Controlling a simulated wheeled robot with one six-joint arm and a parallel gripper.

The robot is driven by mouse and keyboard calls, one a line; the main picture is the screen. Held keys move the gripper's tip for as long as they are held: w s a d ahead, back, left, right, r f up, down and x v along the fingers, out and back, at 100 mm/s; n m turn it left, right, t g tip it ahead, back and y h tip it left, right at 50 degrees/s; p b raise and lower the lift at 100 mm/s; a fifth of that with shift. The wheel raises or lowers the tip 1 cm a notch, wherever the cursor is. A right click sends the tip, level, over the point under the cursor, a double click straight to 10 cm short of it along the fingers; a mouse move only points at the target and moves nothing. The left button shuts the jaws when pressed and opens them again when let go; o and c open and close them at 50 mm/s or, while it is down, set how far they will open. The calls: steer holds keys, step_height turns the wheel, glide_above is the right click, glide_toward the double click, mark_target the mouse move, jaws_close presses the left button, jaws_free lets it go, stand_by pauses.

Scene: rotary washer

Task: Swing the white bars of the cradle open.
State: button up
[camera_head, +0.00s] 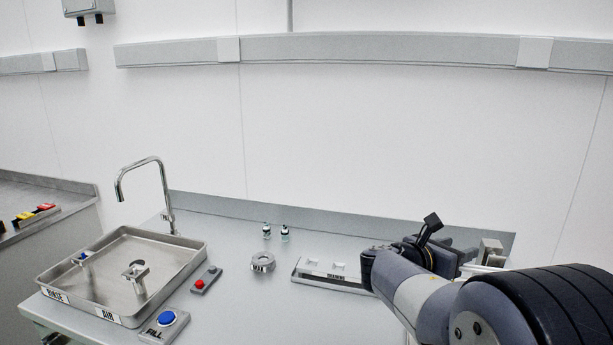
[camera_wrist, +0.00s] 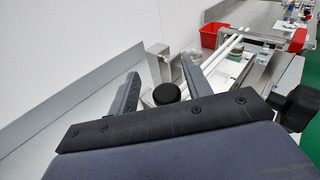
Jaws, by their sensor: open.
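The white bars (camera_wrist: 222,57) of the cradle run side by side away to the upper right in the wrist view, just right of my right finger. Grey metal brackets of the cradle (camera_wrist: 158,62) stand ahead of my fingers. My gripper (camera_wrist: 160,72) is open, with one finger on each side of a black round knob (camera_wrist: 166,93); I cannot tell if either finger touches it. In the head view a metal part of the cradle (camera_head: 491,248) shows behind my arm, and the arm hides most of the bars.
A training tray (camera_head: 308,270) lies left of my arm. A metal ring (camera_head: 262,262), two vials (camera_head: 284,234), a red-button box (camera_head: 207,279) and a rinse basin (camera_head: 190,257) with a tap (camera_head: 160,190) stand further left. The back wall is close; a red bin (camera_wrist: 213,36) is beyond.

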steer(key=shift+w+r+n+g+y+p, duration=0.3)
steer(key=shift+r+n+p, duration=0.15)
steer(key=shift+p, duration=1.65)
steer(key=p, duration=0.2)
steer(key=shift+w+d+r+y+p, duration=0.1)
steer(key=shift+r+y+p, duration=0.05)
steer(key=shift+y+p, duration=0.15)
steer(key=shift+w+n+g+p, duration=0.1)
steer(key=shift+n+g+p, duration=0.2)
steer(key=shift+p, duration=0.15)
steer(key=shift+w+d+y+p, duration=0.15)
steer(key=shift+y+p, duration=0.15)
steer(key=shift+p, duration=0.65)
steer(key=shift+n+g+p, duration=0.25)
steer(key=shift+g+p, duration=0.05)
